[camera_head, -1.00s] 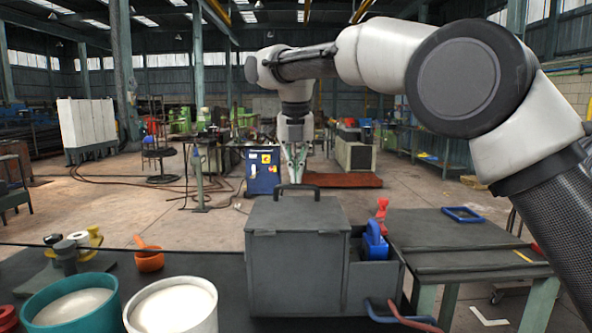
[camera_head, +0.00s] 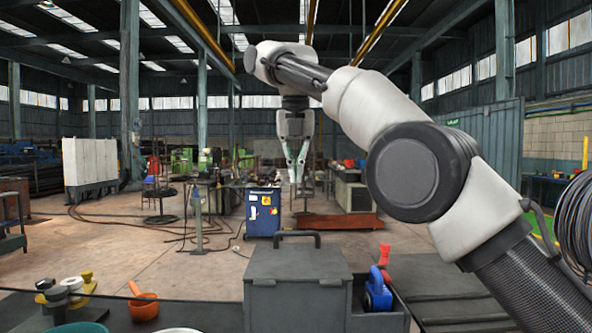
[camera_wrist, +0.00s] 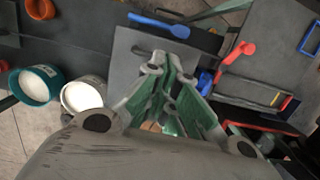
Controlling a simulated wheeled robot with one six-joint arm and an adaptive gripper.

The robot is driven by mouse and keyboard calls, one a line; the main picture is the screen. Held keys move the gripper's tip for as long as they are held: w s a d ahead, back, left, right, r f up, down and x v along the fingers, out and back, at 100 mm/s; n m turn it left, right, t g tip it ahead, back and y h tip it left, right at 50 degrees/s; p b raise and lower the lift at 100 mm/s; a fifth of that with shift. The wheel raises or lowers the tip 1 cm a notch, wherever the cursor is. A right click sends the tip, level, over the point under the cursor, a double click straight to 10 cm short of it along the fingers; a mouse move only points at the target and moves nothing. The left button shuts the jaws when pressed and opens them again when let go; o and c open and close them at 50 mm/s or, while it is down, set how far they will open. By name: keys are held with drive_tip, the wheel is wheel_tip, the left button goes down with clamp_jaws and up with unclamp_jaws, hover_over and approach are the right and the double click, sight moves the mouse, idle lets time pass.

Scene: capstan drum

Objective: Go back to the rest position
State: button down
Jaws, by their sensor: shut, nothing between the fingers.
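My gripper (camera_head: 296,178) hangs in the air above the grey lidded box (camera_head: 298,281) in the head view, pointing down. Its fingers are together with nothing between them. In the wrist view my gripper (camera_wrist: 168,62) is seen from above, its green-sided fingers over the box lid (camera_wrist: 128,48). It touches nothing that I can see. My arm reaches in from the right side of the head view.
A blue object (camera_head: 378,292) and a red-handled tool (camera_head: 384,255) sit in a compartment right of the box. Teal (camera_wrist: 36,84) and white (camera_wrist: 82,94) buckets stand nearby.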

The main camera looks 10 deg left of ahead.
drive_tip(key=w+d+r+m, duration=0.1)
drive_tip(key=d+r+m, duration=0.1)
drive_tip(key=d+m, duration=0.5)
drive_tip(key=w+d+r+m, duration=0.2)
drive_tip(key=d+m, duration=0.1)
drive_tip(key=d, duration=0.8)
drive_tip(key=s+d+f+m+t, duration=0.15)
drive_tip(key=s+d+m, duration=0.25)
drive_tip(key=d+m, duration=0.7)
drive_tip(key=s+d+f+m, duration=0.4)
drive_tip(key=s+d+f, duration=0.15)
drive_tip(key=d, duration=0.35)
drive_tip(key=s+d+f+m, duration=0.4)
drive_tip(key=s+d, duration=0.2)
drive_tip(key=d, duration=0.2)
drive_tip(key=s+d+f+m, duration=0.3)
drive_tip(key=s+f+m, duration=0.1)
drive_tip(key=s+f, duration=0.2)
drive_tip(key=s+d+f+m+t, duration=0.1)
drive_tip(key=s+d+f+m, duration=0.3)
drive_tip(key=s+f, duration=0.3)
drive_tip(key=shift+s+f+m, duration=0.2)
drive_tip(key=shift+s+m, duration=0.05)
drive_tip(key=shift+m, duration=0.55)
